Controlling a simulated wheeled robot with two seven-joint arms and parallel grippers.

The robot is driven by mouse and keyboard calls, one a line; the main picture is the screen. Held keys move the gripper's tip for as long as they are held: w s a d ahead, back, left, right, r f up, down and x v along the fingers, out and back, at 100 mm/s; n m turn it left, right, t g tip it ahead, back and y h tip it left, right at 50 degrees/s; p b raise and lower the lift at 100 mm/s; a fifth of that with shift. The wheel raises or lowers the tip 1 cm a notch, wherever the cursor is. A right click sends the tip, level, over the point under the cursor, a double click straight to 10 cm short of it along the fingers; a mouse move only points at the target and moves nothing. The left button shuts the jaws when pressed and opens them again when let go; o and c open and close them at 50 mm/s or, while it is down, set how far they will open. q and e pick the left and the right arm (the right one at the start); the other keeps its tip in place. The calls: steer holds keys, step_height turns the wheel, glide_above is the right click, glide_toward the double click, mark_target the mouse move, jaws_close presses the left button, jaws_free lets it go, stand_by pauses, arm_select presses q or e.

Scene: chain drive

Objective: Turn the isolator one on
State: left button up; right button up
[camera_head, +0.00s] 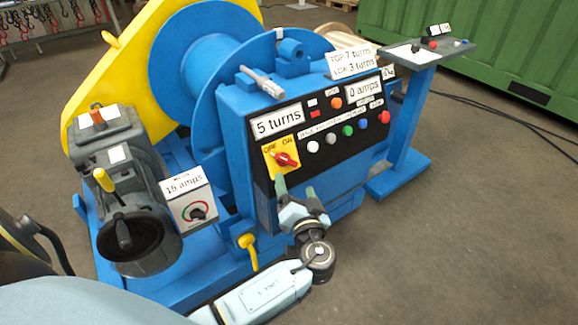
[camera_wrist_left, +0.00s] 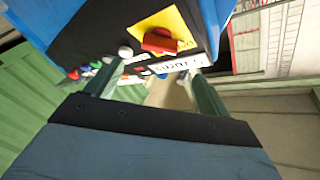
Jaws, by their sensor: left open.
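The isolator is a red rotary knob (camera_head: 286,160) on a yellow plate (camera_head: 272,165) marked OFF and ON, at the lower left of the black panel. In the head view the knob lies tilted, its handle pointing to the lower right. In the left wrist view the red knob (camera_wrist_left: 160,41) shows on its yellow plate, beyond the fingertips. My left gripper (camera_head: 295,188) is just below the plate. Its two green fingers (camera_wrist_left: 158,82) are apart with nothing between them, and it looks clear of the knob. My right gripper is not in view.
The black panel (camera_head: 325,160) carries several coloured buttons right of the knob and labels reading "5 turns" and "0 amps". A "15 amps" dial box (camera_head: 190,200) and a grey motor (camera_head: 120,175) stand left. A pedestal with a small control top (camera_head: 430,52) stands right.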

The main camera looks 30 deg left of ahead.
mark_target(288, 162)
arm_select(q)
steer(key=b+x, duration=0.1)
steer(key=x, duration=0.8)
steer(key=shift+w+a+f, duration=0.15)
steer(key=shift+w+a, duration=0.05)
steer(key=shift+w, duration=0.05)
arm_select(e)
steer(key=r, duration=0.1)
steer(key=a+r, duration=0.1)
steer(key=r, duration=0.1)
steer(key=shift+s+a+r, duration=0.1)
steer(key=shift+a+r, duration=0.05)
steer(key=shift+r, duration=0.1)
arm_select(q)
steer(key=shift+c, duration=0.3)
steer(key=c, duration=0.9)
